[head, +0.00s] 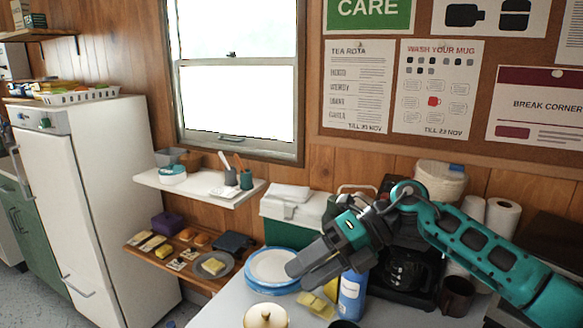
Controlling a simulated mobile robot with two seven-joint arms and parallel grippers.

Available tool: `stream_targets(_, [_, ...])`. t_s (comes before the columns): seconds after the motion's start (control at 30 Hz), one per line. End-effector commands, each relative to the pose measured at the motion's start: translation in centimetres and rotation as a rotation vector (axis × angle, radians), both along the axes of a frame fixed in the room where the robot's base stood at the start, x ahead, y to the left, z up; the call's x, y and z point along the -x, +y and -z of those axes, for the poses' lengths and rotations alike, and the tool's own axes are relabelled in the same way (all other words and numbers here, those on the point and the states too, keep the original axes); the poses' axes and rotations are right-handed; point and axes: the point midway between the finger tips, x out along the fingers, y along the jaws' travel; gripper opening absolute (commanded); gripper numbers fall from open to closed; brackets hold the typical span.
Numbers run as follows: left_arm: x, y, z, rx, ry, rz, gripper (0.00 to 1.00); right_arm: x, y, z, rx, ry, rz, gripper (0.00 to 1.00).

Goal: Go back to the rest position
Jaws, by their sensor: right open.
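My right arm reaches in from the right edge, over the front of the counter. My right gripper (301,275) is open and points down to the left. It hangs in front of the stack of blue and white plates (266,269), overlapping their right side in the picture. I cannot tell how far above them it is. Nothing shows between its fingers. My left gripper is not in view.
Near the gripper are a blue bottle (351,299), yellow sponges (316,306) and a cream lidded pot (265,317). A black coffee maker (408,272) and dark mug (457,296) stand by my forearm. A green-and-white cool box (291,211) is behind. The counter's left front (222,308) is clear.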

Motion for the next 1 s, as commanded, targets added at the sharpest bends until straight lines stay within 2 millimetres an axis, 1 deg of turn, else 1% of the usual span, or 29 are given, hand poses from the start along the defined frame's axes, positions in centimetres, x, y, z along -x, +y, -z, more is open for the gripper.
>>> stream_targets(0.03, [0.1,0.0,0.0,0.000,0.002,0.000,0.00,1.2,1.9,0.6,-0.120,0.058,0.023,0.53])
stream_targets(0.1, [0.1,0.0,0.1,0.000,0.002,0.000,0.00,2.1,3.8,0.6,-0.278,0.134,0.079,0.53])
stream_targets(0.2, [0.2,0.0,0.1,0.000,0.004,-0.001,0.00,2.9,5.3,0.4,-0.490,0.253,0.187,0.53])
stream_targets(0.3, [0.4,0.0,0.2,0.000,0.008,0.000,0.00,2.9,5.6,0.4,-0.679,0.389,0.329,0.53])
stream_targets(0.37, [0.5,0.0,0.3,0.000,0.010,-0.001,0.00,2.7,5.1,0.8,-0.780,0.476,0.430,0.53])
stream_targets(0.47, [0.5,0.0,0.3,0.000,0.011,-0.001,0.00,2.2,3.6,2.2,-0.927,0.626,0.616,0.53])
stream_targets(0.57, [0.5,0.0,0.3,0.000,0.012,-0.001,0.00,1.8,1.2,4.7,-1.041,0.785,0.826,0.53])
stream_targets(0.67, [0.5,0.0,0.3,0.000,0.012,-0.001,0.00,2.0,-1.7,8.4,-1.123,0.949,1.055,0.53])
stream_targets(0.73, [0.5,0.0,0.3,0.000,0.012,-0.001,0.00,2.8,-3.9,11.5,-1.158,1.065,1.224,0.53])
stream_targets(0.77, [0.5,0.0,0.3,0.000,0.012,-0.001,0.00,3.3,-4.9,13.0,-1.167,1.114,1.298,0.53])
stream_targets(0.8, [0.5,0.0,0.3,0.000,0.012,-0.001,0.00,4.2,-6.2,15.0,-1.174,1.181,1.398,0.53])
stream_targets(0.87, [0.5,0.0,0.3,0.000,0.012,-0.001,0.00,5.9,-8.1,18.1,-1.171,1.280,1.549,0.53])
stream_targets(0.9, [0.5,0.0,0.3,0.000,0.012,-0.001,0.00,7.3,-9.3,20.0,-1.163,1.344,1.645,0.53])
stream_targets(0.97, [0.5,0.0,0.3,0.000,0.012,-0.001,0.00,9.6,-10.9,22.8,-1.142,1.430,1.780,0.53])
stream_targets(1.0, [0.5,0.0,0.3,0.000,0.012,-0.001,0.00,11.1,-11.8,24.3,-1.123,1.482,1.862,0.53])
